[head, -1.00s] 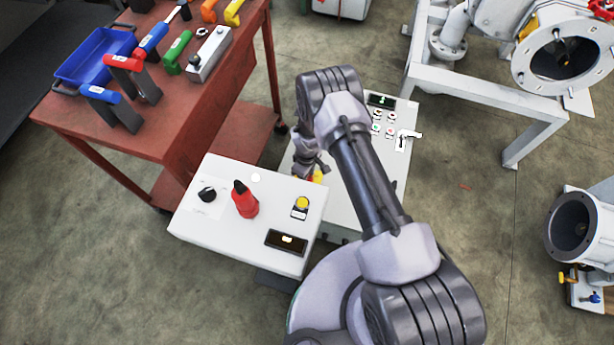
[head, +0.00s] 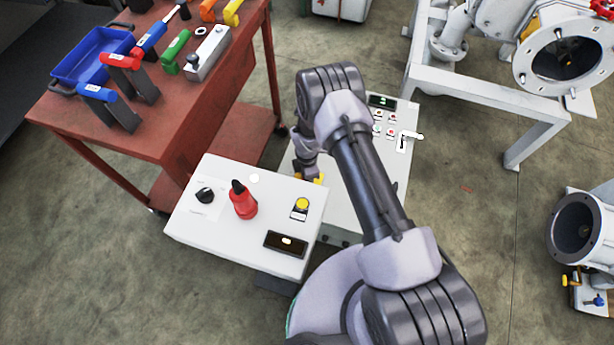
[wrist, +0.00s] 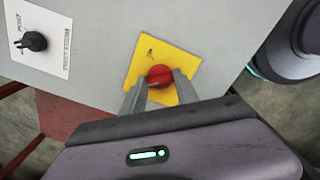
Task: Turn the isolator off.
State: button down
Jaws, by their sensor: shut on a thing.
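The isolator is a red knob (wrist: 159,75) on a yellow plate (wrist: 188,57), fixed to a pale panel (wrist: 110,25) in the wrist view. My gripper (wrist: 160,84) has one finger on each side of the knob and is shut on it. I cannot read the knob's pointer or the mark on the plate. In the head view my gripper (head: 308,172) is low behind the front white box, and a little of the yellow plate (head: 319,180) shows beside it. The red knob is hidden there.
The front white box (head: 235,250) carries a black knob (head: 205,194), a red cone-shaped part (head: 243,203) and a yellow button (head: 301,204). A control cabinet (head: 402,112) with several buttons stands behind my arm. A red tool bench (head: 95,120) is at the left.

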jog(key=shift+n, duration=0.8)
jog(key=c, duration=0.9)
grip_release()
notch_tip(320, 180, up, 17)
jog(key=p, duration=0.7)
jog(key=shift+r, duration=0.2)
